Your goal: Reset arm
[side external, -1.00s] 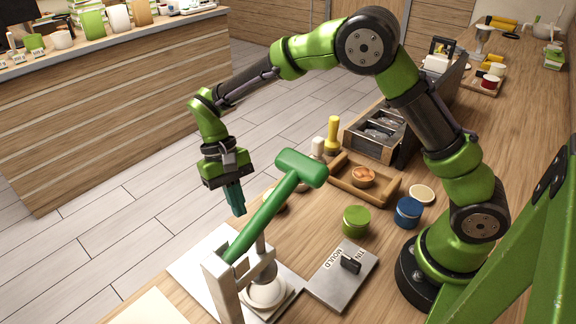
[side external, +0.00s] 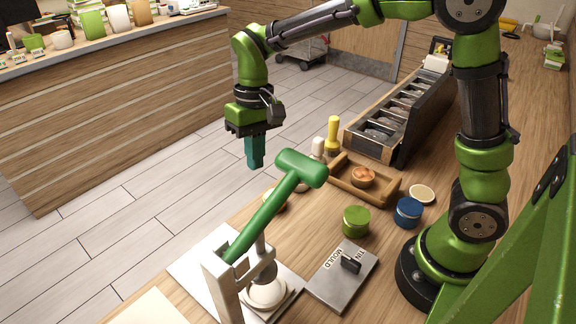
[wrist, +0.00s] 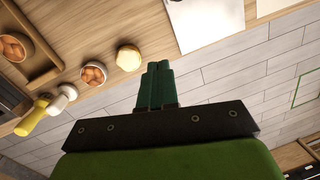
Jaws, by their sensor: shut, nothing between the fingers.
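My gripper (side external: 255,152) is shut with nothing in it. In the side view it hangs in the air with its fingers pointing down, left of and beyond the green mallet head, clear of the bench. In the wrist view the closed green fingers (wrist: 157,85) show at the centre, with floor tiles behind them and the bench edge close beyond.
A green-handled press (side external: 270,210) stands on a white board at the front. A tin mould plate (side external: 342,275), green jar (side external: 356,221), blue jar (side external: 408,212), wooden tray (side external: 345,186) and divided box (side external: 385,150) stand on the bench. Open floor lies left.

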